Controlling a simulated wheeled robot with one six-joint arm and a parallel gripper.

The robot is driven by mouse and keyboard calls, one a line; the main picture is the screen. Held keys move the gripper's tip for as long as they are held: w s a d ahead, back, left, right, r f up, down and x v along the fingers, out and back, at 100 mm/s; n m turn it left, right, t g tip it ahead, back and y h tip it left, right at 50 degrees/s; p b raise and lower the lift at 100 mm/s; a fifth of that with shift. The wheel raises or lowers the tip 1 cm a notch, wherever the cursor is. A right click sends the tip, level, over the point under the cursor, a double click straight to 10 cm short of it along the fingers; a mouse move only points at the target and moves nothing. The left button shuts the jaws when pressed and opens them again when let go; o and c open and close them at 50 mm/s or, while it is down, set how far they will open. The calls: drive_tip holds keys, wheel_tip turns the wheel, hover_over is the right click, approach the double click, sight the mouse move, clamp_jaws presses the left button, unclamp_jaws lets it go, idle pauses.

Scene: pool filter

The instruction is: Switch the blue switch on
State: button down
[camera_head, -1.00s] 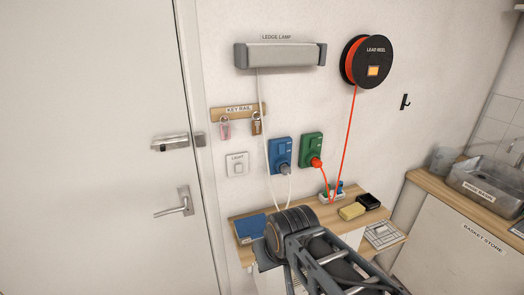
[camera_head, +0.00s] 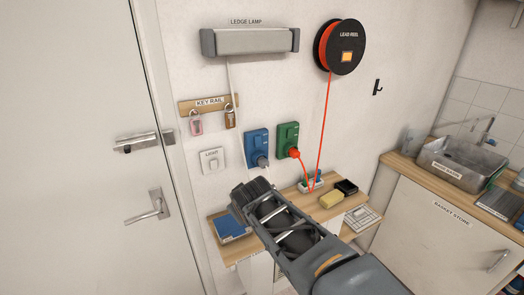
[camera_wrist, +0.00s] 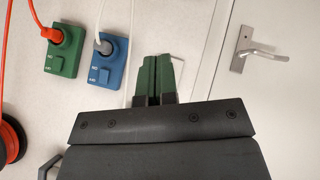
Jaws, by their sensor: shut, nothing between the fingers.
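The blue switch unit (camera_head: 257,147) is on the wall below the lamp, left of the green unit (camera_head: 288,138). A grey plug (camera_head: 262,161) with a white cord sits in its lower part. In the wrist view the blue unit (camera_wrist: 113,66) appears right of the green one, with a small raised switch (camera_wrist: 104,76) on its face. Whether it is on or off is too small to tell. My gripper (camera_wrist: 157,65) is shut and empty, right of the blue unit in the wrist view and apart from it in the picture. In the head view my wrist hides its fingertips.
A white light switch (camera_head: 212,160) is left of the blue unit. A key rail (camera_head: 208,104) hangs above it. A wooden ledge (camera_head: 325,208) below holds a yellow sponge (camera_head: 331,199) and a blue book (camera_head: 232,228). A red cord hangs from the reel (camera_head: 346,48).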

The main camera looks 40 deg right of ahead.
sight(259, 147)
drive_tip(key=w+d+r+n+t, duration=0.1)
drive_tip(key=d+n+t, duration=0.1)
drive_tip(key=d+n, duration=0.3)
drive_tip(key=w+d+r+n+t, duration=0.1)
drive_tip(key=w+d+n+t, duration=0.1)
drive_tip(key=d+n, duration=0.3)
drive_tip(key=w+d+r+n+t+y+b, duration=0.1)
drive_tip(key=d+n+t, duration=0.2)
drive_tip(key=d+n, duration=0.1)
drive_tip(key=shift+w+d+r+n+t, duration=0.25)
drive_tip(key=shift+d+r+n+t, duration=0.15)
drive_tip(key=shift+d, duration=0.5)
drive_tip(key=p+x, duration=0.3)
drive_tip(key=x, duration=1.1)
drive_tip(key=shift+a, duration=0.1)
